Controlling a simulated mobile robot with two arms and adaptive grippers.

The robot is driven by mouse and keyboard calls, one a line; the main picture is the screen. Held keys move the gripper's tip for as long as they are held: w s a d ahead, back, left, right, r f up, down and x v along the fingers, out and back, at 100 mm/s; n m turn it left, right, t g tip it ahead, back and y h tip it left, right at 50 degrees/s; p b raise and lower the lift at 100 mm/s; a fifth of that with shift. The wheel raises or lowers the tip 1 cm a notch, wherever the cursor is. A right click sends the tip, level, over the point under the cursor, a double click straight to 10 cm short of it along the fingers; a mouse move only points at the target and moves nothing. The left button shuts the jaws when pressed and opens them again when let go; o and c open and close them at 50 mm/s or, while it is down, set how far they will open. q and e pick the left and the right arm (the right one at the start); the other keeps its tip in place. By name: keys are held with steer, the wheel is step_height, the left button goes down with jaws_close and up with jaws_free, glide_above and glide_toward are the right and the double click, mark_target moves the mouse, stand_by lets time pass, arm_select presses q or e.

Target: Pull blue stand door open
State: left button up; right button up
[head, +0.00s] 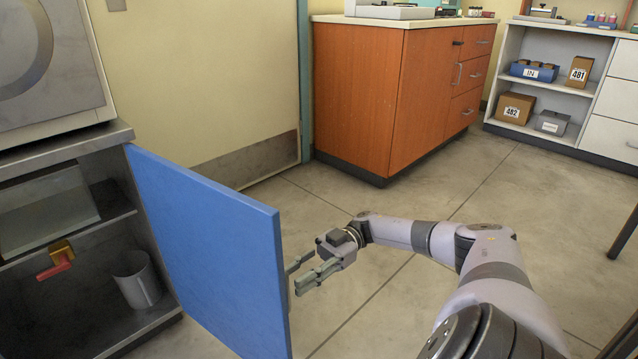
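The blue stand door (215,255) stands swung out from the dark metal stand (60,160), so the shelves behind it show. Its hinge side is at the stand's right front corner, and its free edge points toward the lower middle. My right gripper (299,277) is just right of the door's free edge, with its fingers pointing left at it. The fingers are apart, with a gap between them. The door hides its far face, so I cannot tell whether the fingertips touch the door or a handle there. My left gripper is out of view.
A white appliance (50,70) sits on top. An orange cabinet (360,95) and white shelves (545,100) stand behind. The floor between is clear.

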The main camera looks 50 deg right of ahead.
steer(key=s+d, duration=0.1)
steer(key=d, duration=0.7)
steer(key=shift+d, duration=0.3)
steer(key=shift+s, duration=0.15)
stand_by(0.3)
